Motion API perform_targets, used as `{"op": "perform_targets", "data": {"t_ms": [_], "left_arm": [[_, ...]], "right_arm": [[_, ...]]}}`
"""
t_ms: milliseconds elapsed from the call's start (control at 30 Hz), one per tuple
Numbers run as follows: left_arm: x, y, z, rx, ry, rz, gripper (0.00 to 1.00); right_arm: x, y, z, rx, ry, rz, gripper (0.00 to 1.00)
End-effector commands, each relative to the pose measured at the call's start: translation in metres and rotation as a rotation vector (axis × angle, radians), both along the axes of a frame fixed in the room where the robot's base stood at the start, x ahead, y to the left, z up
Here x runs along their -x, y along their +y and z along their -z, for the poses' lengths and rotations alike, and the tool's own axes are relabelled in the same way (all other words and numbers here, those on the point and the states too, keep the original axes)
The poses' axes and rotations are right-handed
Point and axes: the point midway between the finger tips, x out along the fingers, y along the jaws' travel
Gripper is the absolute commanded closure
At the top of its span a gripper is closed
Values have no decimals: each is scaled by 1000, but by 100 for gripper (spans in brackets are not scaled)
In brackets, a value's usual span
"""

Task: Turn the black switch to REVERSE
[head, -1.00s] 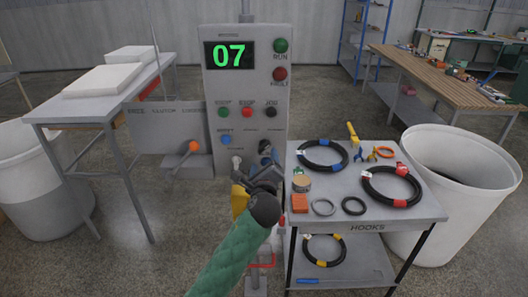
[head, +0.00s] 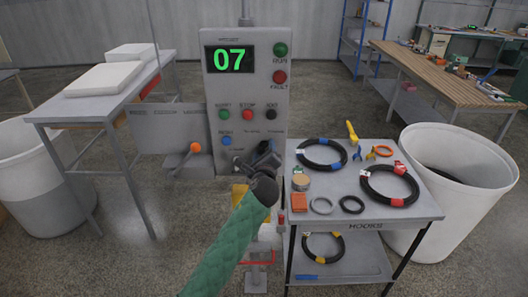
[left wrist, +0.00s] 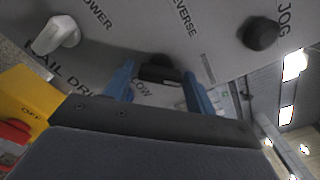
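The grey control panel (head: 245,75) stands ahead. Its black switch shows in the left wrist view (left wrist: 156,64) as a dark knob near REVERSE lettering. My left gripper (head: 262,163) is at the lower part of the panel and hides much of the area around the switch in the head view. In the left wrist view its two blue fingers (left wrist: 160,82) are spread apart, one on each side of the dark knob. I cannot tell whether they touch it. The switch's pointing direction is unclear. My right gripper is not in view.
A pale POWER knob (left wrist: 62,33), a black JOG knob (left wrist: 260,33) and a yellow box with a red part (left wrist: 28,105) are near the gripper. A cart (head: 420,207) with hoses stands to the right. An orange-knobbed lever (head: 194,148) is to the left.

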Motion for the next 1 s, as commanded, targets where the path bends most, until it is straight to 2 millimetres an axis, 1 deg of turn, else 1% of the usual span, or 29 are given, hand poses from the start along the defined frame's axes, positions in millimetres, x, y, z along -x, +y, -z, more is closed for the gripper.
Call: {"op": "perform_targets", "data": {"t_ms": [33, 133, 167, 433, 633, 1000], "left_arm": [[0, 0, 0, 0, 0, 0, 54], [0, 0, 0, 0, 0, 0, 74], [0, 0, 0, 0, 0, 0, 76], [0, 0, 1, 26, 1, -1, 76], [0, 1, 2, 120, 1, -1, 76], [0, 0, 3, 425, 1, -1, 76]], "right_arm": [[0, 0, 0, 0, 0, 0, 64], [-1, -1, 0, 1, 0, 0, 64], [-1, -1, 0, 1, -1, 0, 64], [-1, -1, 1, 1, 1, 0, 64], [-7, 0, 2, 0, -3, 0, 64], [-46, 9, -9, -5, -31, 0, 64]]}}
